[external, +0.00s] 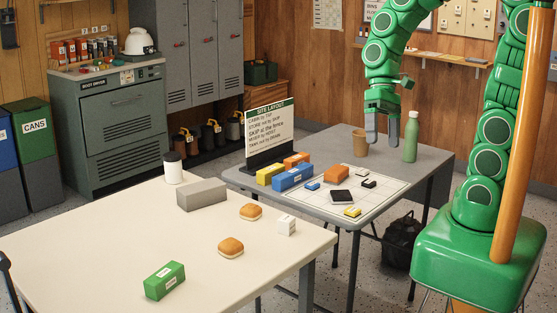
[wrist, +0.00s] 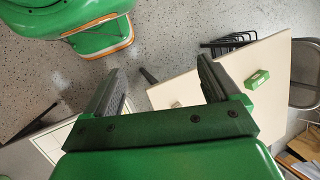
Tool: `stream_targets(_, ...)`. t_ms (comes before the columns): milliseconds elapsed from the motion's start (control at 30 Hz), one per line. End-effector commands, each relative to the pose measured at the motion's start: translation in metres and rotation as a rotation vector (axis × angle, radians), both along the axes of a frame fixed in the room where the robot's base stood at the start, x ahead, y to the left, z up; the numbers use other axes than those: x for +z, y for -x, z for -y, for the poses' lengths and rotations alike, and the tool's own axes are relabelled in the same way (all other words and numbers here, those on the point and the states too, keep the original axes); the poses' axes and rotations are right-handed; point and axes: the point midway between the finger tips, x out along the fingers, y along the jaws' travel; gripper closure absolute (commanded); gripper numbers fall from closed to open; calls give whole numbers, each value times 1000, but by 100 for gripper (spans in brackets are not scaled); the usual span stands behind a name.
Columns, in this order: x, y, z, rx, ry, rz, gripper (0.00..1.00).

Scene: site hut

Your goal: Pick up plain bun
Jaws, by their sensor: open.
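Two golden-brown buns rest on the cream table (external: 110,240) in the external view. One bun (external: 251,212) lies nearer the table's right edge at the back, and the other bun (external: 231,247) is nearer the front. Both look alike at this size, so I cannot tell which is the plain one. My gripper (external: 383,138) is open and empty, pointing down above the grey table, well to the right of and apart from both buns. Its two spread fingers also show in the wrist view (wrist: 160,78), where I cannot make out either bun.
Near the buns are a small white box (external: 286,225), a grey block (external: 202,194) and a green box (external: 165,281). The grey table (external: 425,165) holds a green bottle (external: 411,137), a tan cup (external: 360,142), coloured blocks and a sign (external: 269,132).

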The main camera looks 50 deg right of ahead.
Motion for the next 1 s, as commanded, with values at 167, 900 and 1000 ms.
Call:
stream_targets(167,-9,-23,-28,-60,-85,-65,11)
stream_targets(900,-57,-128,-118,-418,-360,-357,11)
stream_targets(1000,-69,-144,-126,-478,-384,-400,11)
